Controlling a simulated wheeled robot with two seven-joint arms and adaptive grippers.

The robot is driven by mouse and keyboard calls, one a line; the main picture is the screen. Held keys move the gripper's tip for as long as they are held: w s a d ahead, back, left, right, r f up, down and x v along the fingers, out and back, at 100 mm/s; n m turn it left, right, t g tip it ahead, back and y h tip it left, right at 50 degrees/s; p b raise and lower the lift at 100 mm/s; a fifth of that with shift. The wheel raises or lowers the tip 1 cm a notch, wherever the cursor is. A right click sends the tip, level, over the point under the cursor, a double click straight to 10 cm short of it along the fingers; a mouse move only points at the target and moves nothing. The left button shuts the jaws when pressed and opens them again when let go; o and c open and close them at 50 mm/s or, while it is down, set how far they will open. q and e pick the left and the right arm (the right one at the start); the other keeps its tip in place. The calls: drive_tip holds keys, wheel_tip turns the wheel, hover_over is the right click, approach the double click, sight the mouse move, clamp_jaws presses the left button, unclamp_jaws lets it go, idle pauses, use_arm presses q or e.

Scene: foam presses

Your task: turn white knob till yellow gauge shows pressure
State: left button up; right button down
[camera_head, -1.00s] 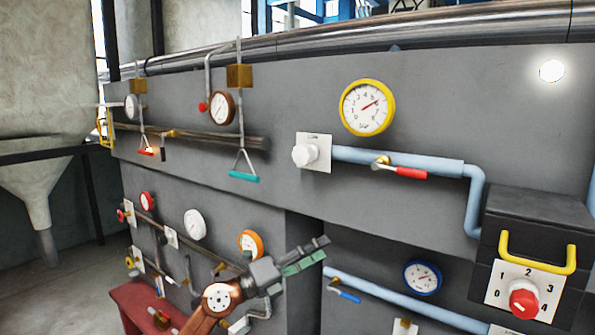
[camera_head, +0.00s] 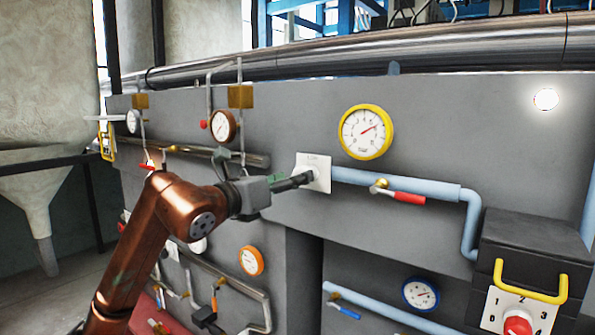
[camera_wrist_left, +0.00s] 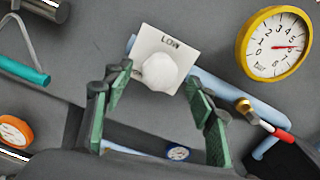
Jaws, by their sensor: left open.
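The white knob (camera_wrist_left: 160,72) sits on a tilted white plate marked LOW (camera_wrist_left: 180,47) in the left wrist view. In the head view the plate (camera_head: 322,166) shows, and my gripper hides most of the knob. My left gripper (camera_head: 303,180) is at the knob, its fingers pointing at the plate. In the wrist view it is open, its green-padded fingers to either side of the knob; I cannot tell whether they touch it. The yellow gauge (camera_head: 366,132) is up and right of the knob; it also shows in the wrist view (camera_wrist_left: 273,45). Its red needle points well up the scale.
A light blue pipe (camera_head: 435,190) with a red-handled valve (camera_head: 408,197) runs right from the plate. A black box with a yellow handle (camera_head: 530,284) and a red knob (camera_head: 517,325) stands at lower right. An orange gauge (camera_head: 251,261) is below my arm.

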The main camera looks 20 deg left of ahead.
use_arm(q)
drive_tip(key=p+x, duration=0.1)
drive_tip(key=x, duration=0.2)
